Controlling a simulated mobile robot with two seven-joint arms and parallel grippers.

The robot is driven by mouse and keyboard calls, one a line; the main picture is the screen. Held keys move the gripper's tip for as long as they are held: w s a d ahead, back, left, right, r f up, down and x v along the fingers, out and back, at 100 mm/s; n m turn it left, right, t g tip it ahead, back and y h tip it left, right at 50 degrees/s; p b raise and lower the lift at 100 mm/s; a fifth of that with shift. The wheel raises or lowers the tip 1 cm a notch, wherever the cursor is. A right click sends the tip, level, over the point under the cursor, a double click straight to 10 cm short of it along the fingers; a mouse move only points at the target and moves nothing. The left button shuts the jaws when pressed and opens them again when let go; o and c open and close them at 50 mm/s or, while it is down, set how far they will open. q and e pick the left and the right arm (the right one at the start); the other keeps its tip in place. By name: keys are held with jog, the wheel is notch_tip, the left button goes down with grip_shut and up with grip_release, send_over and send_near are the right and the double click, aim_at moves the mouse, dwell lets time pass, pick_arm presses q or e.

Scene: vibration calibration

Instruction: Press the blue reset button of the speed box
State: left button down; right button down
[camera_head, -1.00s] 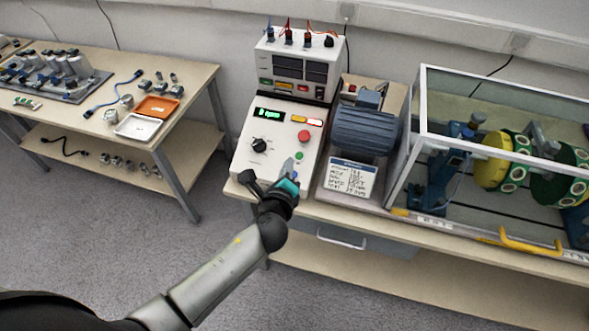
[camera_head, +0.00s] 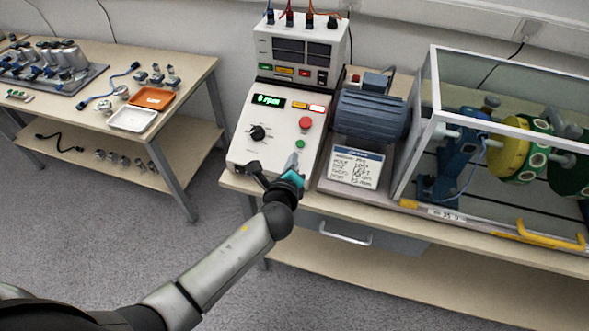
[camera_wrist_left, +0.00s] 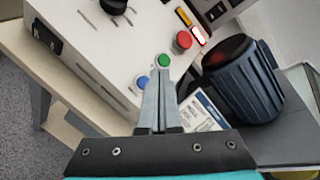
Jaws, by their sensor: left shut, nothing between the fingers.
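The speed box (camera_head: 262,145) is a white sloped panel with a green "0 rpm" display, a black knob, a red button and a green button. In the head view my left gripper (camera_head: 295,160) is over its lower right part and hides the blue button. In the left wrist view the blue reset button (camera_wrist_left: 142,82) shows just left of my shut, empty fingers (camera_wrist_left: 163,85). The green button (camera_wrist_left: 163,61) is just beyond the fingertips, and the red button (camera_wrist_left: 183,40) is farther up. I cannot tell whether the fingers touch the panel. My right gripper is not in view.
A blue motor (camera_head: 371,113) and a printed card (camera_head: 355,166) stand right of the box. A clear guard frame (camera_head: 433,85) encloses a shaft with yellow and green discs. A meter unit (camera_head: 301,50) stands behind. A side table holds an orange tray (camera_head: 152,98) and a white tray (camera_head: 133,119).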

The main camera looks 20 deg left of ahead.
pick_arm(q)
jog(key=shift+w+f+b, duration=0.45)
jog(key=shift+f+b, duration=0.1)
jog(key=shift+f, duration=0.3)
dwell(0.7)
dwell(0.8)
jog(key=shift+w+f+b, duration=0.15)
jog(key=shift+f+b, duration=0.2)
jog(key=shift+f, duration=0.05)
jog(key=shift+w+f+b, duration=0.15)
jog(key=shift+f+b, duration=0.15)
jog(key=shift+f, duration=0.05)
dwell(0.6)
dwell(0.3)
jog(key=shift+s+r+p, duration=0.35)
jog(key=shift+r+p, duration=0.35)
jog(key=shift+p, duration=0.15)
